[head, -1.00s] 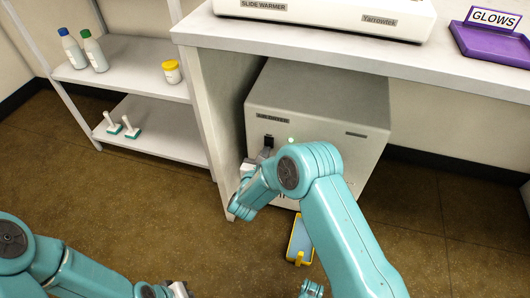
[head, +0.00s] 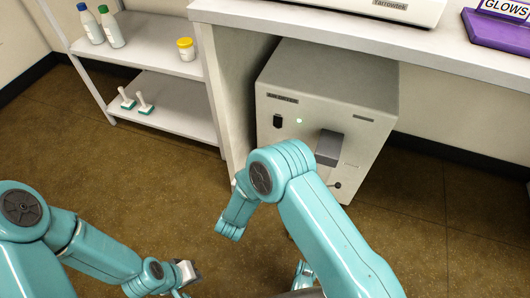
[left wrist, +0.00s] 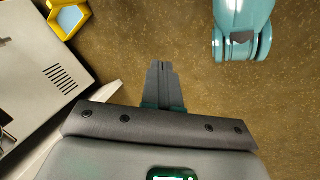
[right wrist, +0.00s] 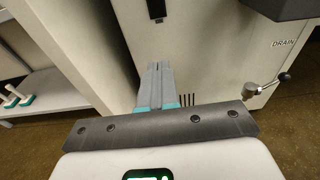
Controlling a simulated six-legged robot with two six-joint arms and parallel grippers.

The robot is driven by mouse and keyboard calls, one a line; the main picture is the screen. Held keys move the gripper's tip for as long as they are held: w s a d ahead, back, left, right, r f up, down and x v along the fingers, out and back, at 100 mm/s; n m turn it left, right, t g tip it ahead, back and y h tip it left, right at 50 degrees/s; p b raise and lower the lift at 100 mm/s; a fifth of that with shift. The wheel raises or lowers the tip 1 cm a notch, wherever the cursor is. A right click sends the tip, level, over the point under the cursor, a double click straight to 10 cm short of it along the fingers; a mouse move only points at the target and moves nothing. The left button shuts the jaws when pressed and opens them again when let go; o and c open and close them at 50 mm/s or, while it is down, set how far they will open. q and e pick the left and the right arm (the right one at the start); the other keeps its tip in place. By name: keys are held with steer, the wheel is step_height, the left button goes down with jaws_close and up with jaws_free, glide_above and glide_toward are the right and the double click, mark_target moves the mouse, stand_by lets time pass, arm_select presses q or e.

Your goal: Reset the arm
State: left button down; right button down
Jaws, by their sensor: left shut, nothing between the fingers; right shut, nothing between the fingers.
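My left gripper (head: 186,274) is shut and empty above the floor at the lower left. In the left wrist view its fingertips (left wrist: 162,66) are together over bare floor. In the right wrist view the right fingertips (right wrist: 160,66) are shut and empty in front of the machine's front panel, below a black switch (right wrist: 156,9). Whether they touch the panel is unclear.
The grey machine (head: 325,85) stands under a bench (head: 440,48), with a lit green lamp (head: 298,121) and a drain lever (right wrist: 267,86). A shelf (head: 150,60) with bottles stands left. A yellow-rimmed item (left wrist: 67,18) lies near the machine. The floor at left is open.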

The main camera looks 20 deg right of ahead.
steer(key=shift+s+a, duration=0.3)
steer(key=shift+s, duration=0.15)
